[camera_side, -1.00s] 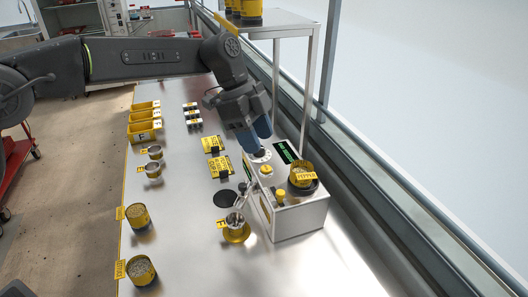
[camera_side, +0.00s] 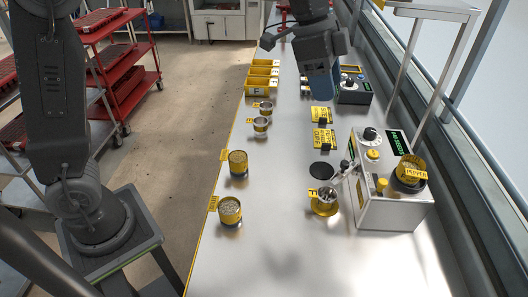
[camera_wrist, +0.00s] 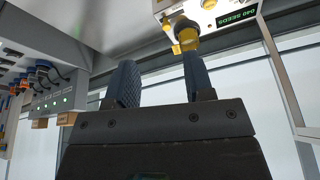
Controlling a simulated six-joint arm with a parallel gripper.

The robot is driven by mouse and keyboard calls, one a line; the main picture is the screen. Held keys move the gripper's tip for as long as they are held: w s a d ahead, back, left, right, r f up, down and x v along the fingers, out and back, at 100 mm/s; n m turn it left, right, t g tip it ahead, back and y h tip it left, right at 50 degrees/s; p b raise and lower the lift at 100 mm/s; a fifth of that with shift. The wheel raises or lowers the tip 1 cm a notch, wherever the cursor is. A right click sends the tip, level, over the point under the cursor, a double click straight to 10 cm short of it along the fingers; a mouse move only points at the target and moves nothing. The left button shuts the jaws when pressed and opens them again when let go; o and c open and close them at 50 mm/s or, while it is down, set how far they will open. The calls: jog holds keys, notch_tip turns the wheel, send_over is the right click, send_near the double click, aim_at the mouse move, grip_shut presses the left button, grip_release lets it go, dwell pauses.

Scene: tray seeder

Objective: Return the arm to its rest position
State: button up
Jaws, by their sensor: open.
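My gripper (camera_side: 322,82) hangs above the far part of the steel bench in the side view, fingers pointing down. It is well above the bench and away from the seeder. In the wrist view its two blue-grey fingers (camera_wrist: 160,80) stand apart with nothing between them. The white seeder box (camera_side: 395,207) stands on the right of the bench, with a black dial, yellow knobs and a green-lettered display. A pepper cup (camera_side: 410,170) sits on top of it.
Yellow bins (camera_side: 262,87), small metal cups (camera_side: 261,125), labelled yellow cards (camera_side: 323,138) and two seed-filled yellow cups (camera_side: 230,211) stand on the bench. A metal cup on a yellow base (camera_side: 325,206) is beside the seeder. A raised steel shelf (camera_side: 430,10) is at right. Front bench is clear.

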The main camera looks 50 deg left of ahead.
jog(key=s+a+f+n+t+y, duration=0.1)
jog(key=s+a+f+n+t, duration=0.1)
jog(key=s+a+n, duration=0.4)
jog(key=s+a+f+n+t+y, duration=0.1)
jog(key=s+a+n, duration=0.5)
jog(key=s, duration=1)
jog(key=shift+s+a+f+n+t+y, duration=0.3)
jog(key=shift+a+f+t+y, duration=0.15)
jog(key=shift+f+y, duration=0.4)
jog(key=shift+f, duration=0.1)
dwell(0.5)
